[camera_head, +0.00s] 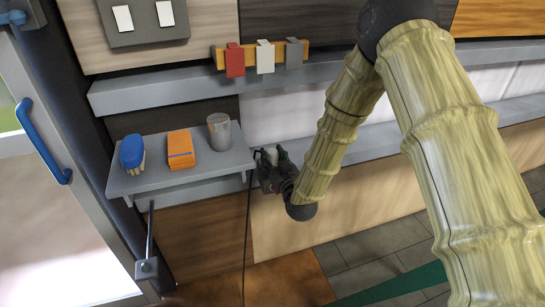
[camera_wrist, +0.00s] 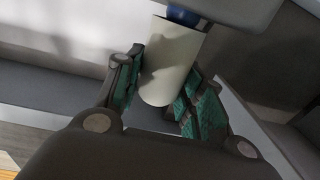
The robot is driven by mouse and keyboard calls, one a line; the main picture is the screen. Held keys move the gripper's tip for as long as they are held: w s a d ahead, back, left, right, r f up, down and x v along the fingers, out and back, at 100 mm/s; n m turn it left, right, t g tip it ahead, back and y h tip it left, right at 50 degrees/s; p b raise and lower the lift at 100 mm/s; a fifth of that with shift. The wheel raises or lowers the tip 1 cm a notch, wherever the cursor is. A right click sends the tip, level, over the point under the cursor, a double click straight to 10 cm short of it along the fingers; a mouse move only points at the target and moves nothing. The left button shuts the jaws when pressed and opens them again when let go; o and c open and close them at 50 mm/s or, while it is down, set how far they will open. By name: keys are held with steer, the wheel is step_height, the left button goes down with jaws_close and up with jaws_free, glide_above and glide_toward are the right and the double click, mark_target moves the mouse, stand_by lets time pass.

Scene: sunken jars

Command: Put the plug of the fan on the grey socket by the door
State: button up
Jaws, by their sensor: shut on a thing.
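My gripper (camera_head: 268,157) is shut on a cream cylindrical piece, apparently the plug (camera_wrist: 172,62), just right of the small grey shelf. In the wrist view, the plug sits between the two green-padded fingers (camera_wrist: 160,100), tilted, with a blue part at its far end beside a grey surface. In the head view, the gripper mostly hides it. A thin dark cord (camera_head: 246,225) hangs down near the gripper; where its top joins cannot be told. A dark grey wall plate with two white rectangles (camera_head: 118,40) is at the top left near the door. No fan is recognisable.
The small shelf (camera_head: 120,184) holds a blue-topped brush (camera_head: 132,151), an orange box (camera_head: 180,150) and a grey cup (camera_head: 219,132). Above hang red, white and grey tags (camera_head: 235,62) on a wooden rail. The door's blue handle (camera_head: 42,143) is at the left.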

steer(key=shift+f, duration=0.3)
steer(key=o, duration=1.3)
steer(key=shift+s, duration=0.1)
steer(key=v, duration=1.2)
